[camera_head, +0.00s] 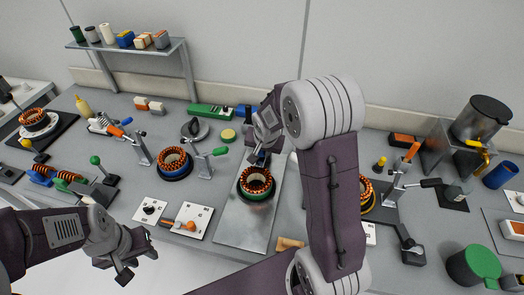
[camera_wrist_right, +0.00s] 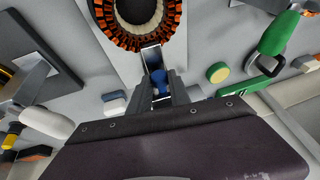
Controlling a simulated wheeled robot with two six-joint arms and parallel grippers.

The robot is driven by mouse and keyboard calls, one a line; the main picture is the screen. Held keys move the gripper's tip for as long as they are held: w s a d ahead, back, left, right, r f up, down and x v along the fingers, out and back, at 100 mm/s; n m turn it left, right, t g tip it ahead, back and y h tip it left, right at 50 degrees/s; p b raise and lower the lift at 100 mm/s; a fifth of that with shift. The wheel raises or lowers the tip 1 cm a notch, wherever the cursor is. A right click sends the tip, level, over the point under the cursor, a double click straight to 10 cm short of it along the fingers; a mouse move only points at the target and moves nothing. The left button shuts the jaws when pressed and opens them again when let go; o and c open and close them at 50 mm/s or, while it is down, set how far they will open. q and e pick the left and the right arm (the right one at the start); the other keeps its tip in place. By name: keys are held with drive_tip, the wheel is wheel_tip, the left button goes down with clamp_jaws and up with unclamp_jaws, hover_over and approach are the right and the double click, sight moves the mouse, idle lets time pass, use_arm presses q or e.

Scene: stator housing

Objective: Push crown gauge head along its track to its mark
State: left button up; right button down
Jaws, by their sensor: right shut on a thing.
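My right gripper (camera_head: 260,158) is behind the wound stator (camera_head: 257,184) on the central metal plate (camera_head: 236,228). In the right wrist view its fingers (camera_wrist_right: 160,90) are shut on a small blue piece (camera_wrist_right: 159,78), which seems to be the crown gauge head. A bright metal strip (camera_wrist_right: 151,57), possibly its track, runs from the blue piece toward the stator's copper-wound ring (camera_wrist_right: 172,35). The fingers hide part of the piece, and I cannot make out the mark. My left gripper (camera_head: 138,257) is open and empty at the lower left, apart from the work.
Another stator (camera_head: 174,164) stands further left. My right arm covers part of the right-hand stator station. The plate's front half is clear.

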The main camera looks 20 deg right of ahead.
sight(262, 152)
drive_tip(key=shift+r, duration=0.1)
idle(0.8)
wheel_tip(262, 152, up, 8)
drive_tip(key=p, duration=0.5)
drive_tip(key=shift+w+f, duration=0.15)
drive_tip(key=shift+f, duration=0.15)
drive_tip(key=shift+r, duration=0.1)
drive_tip(key=c, duration=1.2)
unclamp_jaws()
drive_tip(key=v, duration=0.9)
drive_tip(key=shift+s, duration=0.25)
